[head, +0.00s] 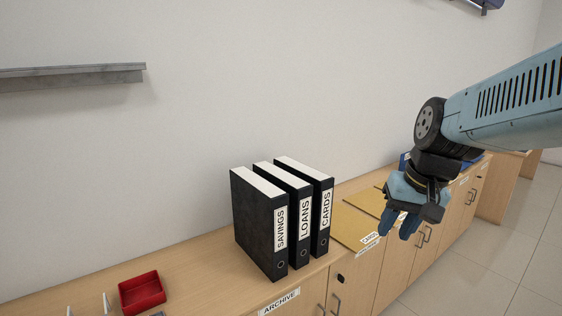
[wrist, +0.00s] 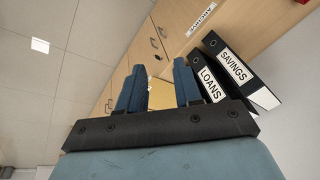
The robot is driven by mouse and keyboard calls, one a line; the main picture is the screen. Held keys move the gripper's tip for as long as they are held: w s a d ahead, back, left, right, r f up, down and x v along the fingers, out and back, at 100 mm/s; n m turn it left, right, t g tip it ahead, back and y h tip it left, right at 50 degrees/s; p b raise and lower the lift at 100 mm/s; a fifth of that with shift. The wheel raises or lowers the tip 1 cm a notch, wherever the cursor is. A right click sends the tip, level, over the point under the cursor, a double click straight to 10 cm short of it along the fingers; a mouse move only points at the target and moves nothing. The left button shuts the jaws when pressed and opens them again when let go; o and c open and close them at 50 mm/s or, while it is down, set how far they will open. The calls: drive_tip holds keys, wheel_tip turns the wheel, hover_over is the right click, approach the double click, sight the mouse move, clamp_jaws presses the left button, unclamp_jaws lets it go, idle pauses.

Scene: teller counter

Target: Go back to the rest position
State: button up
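My gripper (head: 400,226) hangs at the right in the head view, in front of the counter's front edge and right of the binders. In the wrist view my gripper (wrist: 159,88) shows two blue fingers spread apart with nothing between them. Three black binders stand upright on the counter: SAVINGS (head: 258,225), LOANS (head: 295,228) and CARDS (head: 322,222). In the wrist view, the SAVINGS binder (wrist: 240,72) and the LOANS binder (wrist: 213,88) show right of the fingers, apart from them.
The wooden counter (head: 205,280) runs along the wall, with cabinet doors and handles below. A red tray (head: 142,292) sits at the left. Yellow folders (head: 352,226) lie right of the binders, partly behind my gripper. A grey shelf (head: 75,77) is on the wall. Tiled floor (head: 480,270) is clear at the right.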

drive_tip(key=s+d+r+n+t+h, duration=0.1)
drive_tip(key=s+r+t, duration=0.1)
drive_tip(key=s+r, duration=0.2)
drive_tip(key=shift+d+r+t+h, duration=0.2)
drive_tip(key=shift+d+t+h, duration=0.1)
drive_tip(key=shift+t, duration=0.1)
drive_tip(key=shift+s, duration=0.1)
idle(0.6)
